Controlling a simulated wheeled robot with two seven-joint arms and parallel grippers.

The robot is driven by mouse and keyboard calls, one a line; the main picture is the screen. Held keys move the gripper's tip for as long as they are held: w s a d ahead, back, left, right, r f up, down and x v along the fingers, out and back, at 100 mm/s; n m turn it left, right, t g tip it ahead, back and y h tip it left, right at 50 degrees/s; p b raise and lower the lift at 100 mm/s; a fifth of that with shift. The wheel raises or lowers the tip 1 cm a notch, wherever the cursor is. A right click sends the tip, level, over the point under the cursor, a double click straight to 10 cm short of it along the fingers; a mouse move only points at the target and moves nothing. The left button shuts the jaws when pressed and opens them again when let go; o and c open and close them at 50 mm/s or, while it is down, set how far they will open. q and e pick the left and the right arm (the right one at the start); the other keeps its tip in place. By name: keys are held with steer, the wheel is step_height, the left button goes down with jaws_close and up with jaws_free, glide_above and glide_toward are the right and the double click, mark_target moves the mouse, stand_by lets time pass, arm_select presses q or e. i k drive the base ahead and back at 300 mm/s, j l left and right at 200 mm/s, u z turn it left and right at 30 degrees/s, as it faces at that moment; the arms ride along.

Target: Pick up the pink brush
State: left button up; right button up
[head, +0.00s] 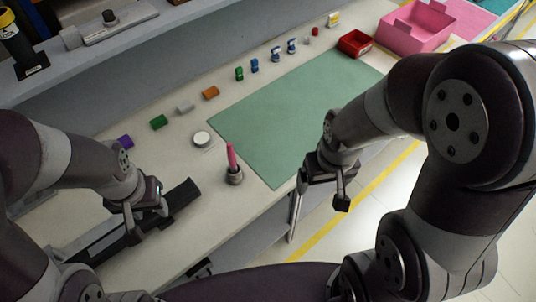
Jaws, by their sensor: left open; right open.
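The pink brush (231,155) stands upright in a small grey round holder (235,177) on the table, just off the lower left corner of the green mat. My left gripper (147,222) is open, left of the brush, over a long dark bar-shaped object. My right gripper (318,198) is open, right of the brush, near the table's front edge. Both grippers are apart from the brush, and nothing shows between their fingers.
The green mat (300,115) is bare. Several small coloured blocks, including an orange one (210,93), line its far side. A white round lid (201,138) lies behind the brush. A red tray (355,43) and pink bin (415,30) stand at back right. The dark bar (180,197) lies left.

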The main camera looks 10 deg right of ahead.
mark_target(232, 159)
steer(key=u, duration=1.15)
steer(key=z, duration=1.15)
steer(key=i+l+u, duration=0.15)
steer(key=l+u, duration=0.2)
steer(key=i+l+u, duration=0.1)
steer(key=l+u, duration=0.55)
steer(key=l, duration=0.15)
steer(key=i, duration=0.05)
